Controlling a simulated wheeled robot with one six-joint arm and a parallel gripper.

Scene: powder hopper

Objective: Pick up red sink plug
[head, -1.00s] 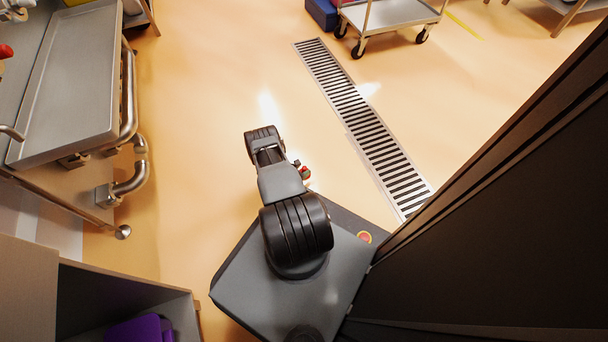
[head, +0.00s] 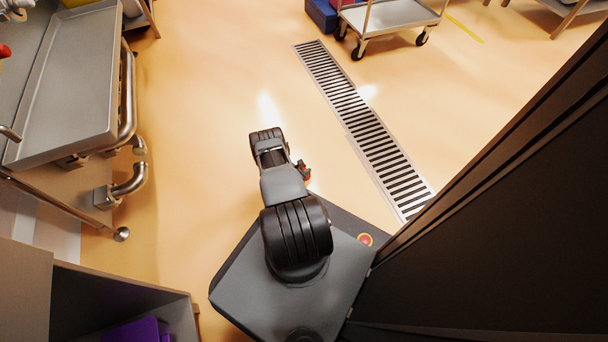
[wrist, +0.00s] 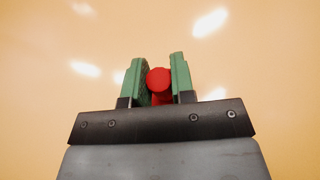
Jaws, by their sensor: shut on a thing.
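The red sink plug (wrist: 158,80) is between the two green fingers of my gripper (wrist: 159,72) in the wrist view. The fingers are shut on it. Only its round red end and a bit of its side show; the rest is hidden by the gripper body. Behind it in that view is only floor. In the head view, a small bit of red (head: 307,177) shows beside my arm above the base, and the fingers are too small there to make out.
A steel sink bench (head: 68,85) with curved pipes stands at the left. An open grey box (head: 75,295) with a purple thing (head: 140,330) is at the lower left. A floor drain grate (head: 365,130) runs along the right. A wheeled trolley (head: 392,17) stands at the back. The middle floor is clear.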

